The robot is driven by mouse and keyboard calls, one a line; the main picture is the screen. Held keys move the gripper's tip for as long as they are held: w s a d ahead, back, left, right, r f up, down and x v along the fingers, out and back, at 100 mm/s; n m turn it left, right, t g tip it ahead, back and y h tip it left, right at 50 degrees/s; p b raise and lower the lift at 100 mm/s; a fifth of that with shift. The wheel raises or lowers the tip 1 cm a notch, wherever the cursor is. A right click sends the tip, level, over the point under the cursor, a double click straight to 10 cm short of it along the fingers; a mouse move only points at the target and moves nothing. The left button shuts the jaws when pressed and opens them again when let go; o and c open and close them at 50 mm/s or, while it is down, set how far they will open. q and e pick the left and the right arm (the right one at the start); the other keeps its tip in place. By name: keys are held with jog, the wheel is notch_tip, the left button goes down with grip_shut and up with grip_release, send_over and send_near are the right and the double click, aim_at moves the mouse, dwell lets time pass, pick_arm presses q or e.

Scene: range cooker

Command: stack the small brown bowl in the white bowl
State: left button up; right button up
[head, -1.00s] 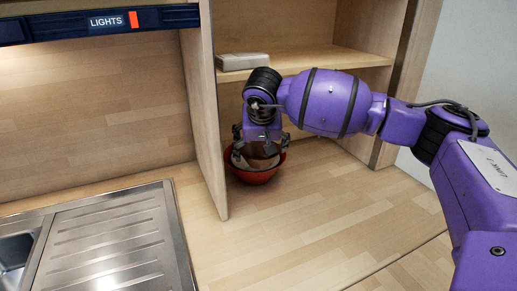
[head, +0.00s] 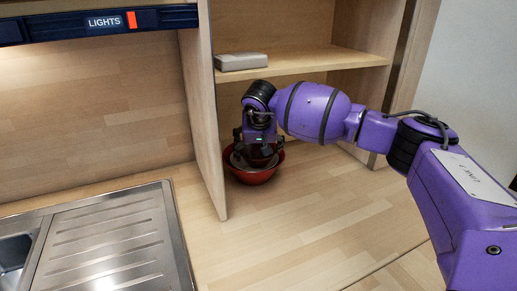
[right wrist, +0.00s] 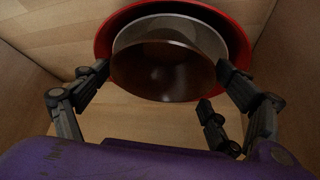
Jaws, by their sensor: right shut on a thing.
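The small brown bowl (right wrist: 163,78) is held between the fingers of my right gripper (head: 259,150). In the right wrist view, the right gripper (right wrist: 164,76) has fingers at both sides of the brown bowl's rim. The white bowl (right wrist: 166,22) sits inside a larger red bowl (right wrist: 107,30). In the head view, the red bowl (head: 255,178) rests on the wooden counter under the shelf. The brown bowl is over the near part of the white bowl's opening and hides much of it. I cannot tell whether these two touch. My left gripper is out of view.
A wooden upright panel (head: 207,110) stands just left of the bowls. A shelf (head: 310,63) above them carries a grey box (head: 241,61). The counter (head: 320,215) is clear to the right and front. A metal sink drainer (head: 110,240) lies at left.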

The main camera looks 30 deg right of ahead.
jog(key=shift+f, duration=0.45)
jog(key=o, duration=1.3)
jog(key=shift+c, duration=0.2)
jog(key=shift+r, duration=0.4)
jog(key=v, duration=0.8)
jog(key=shift+w, duration=0.1)
